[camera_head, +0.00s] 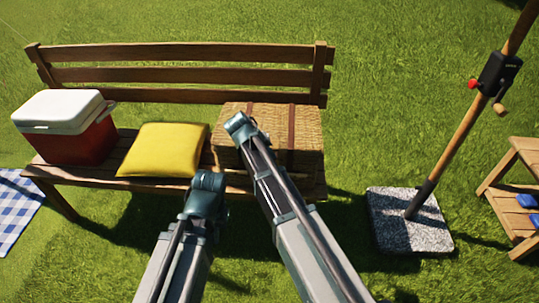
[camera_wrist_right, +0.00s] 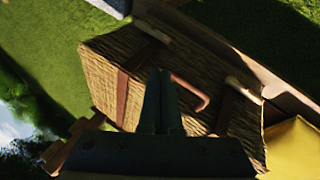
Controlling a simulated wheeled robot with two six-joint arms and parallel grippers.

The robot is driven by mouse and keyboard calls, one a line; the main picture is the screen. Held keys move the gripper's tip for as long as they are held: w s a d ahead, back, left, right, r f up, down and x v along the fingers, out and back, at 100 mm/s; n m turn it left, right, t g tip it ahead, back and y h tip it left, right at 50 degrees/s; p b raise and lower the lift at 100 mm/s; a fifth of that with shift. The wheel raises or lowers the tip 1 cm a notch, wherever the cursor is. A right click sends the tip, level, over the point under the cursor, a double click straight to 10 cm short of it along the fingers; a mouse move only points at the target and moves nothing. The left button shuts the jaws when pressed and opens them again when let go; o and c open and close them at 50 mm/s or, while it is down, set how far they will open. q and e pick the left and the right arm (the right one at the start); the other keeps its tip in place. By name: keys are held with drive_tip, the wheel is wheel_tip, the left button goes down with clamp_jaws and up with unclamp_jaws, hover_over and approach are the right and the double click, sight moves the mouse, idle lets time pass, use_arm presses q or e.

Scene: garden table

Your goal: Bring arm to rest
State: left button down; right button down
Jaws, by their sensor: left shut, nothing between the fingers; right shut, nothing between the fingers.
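My left arm comes in from the bottom of the head view, and its gripper end (camera_head: 208,182) is in front of the bench's front edge. It is shut and empty, though its fingertips are hard to make out. My right arm reaches up beside it, its upper end overlapping the wicker basket (camera_head: 305,140) in the picture. In the right wrist view my right gripper (camera_wrist_right: 160,75) shows as two dark fingers close together, with nothing between them. The basket (camera_wrist_right: 105,65) with its leather straps and handle lies beyond the fingers; I cannot tell the gap.
A wooden bench (camera_head: 180,75) holds a red cooler (camera_head: 75,140) with a white lid, a yellow cushion (camera_head: 163,150) and the basket. A parasol pole (camera_head: 450,140) stands in a stone base (camera_head: 390,225) at right. A wooden stand (camera_head: 520,160) is at the right edge. Grass lies open between.

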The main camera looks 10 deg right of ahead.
drive_tip(key=s+a+r+n+g+y+p, duration=0.1)
drive_tip(key=s+a+r+p, duration=0.2)
drive_tip(key=s+r+p, duration=0.2)
drive_tip(key=s+a+r+n+g+y+p, duration=0.1)
drive_tip(key=s+r+p, duration=0.4)
drive_tip(key=s, duration=0.7)
drive_tip(key=s+a+r+n+g+y+p, duration=0.1)
drive_tip(key=s+a+r+y+p, duration=0.1)
drive_tip(key=s+a+r+p, duration=0.3)
drive_tip(key=s+p, duration=0.4)
drive_tip(key=shift+a+r+n, duration=0.3)
drive_tip(key=shift+r, duration=0.1)
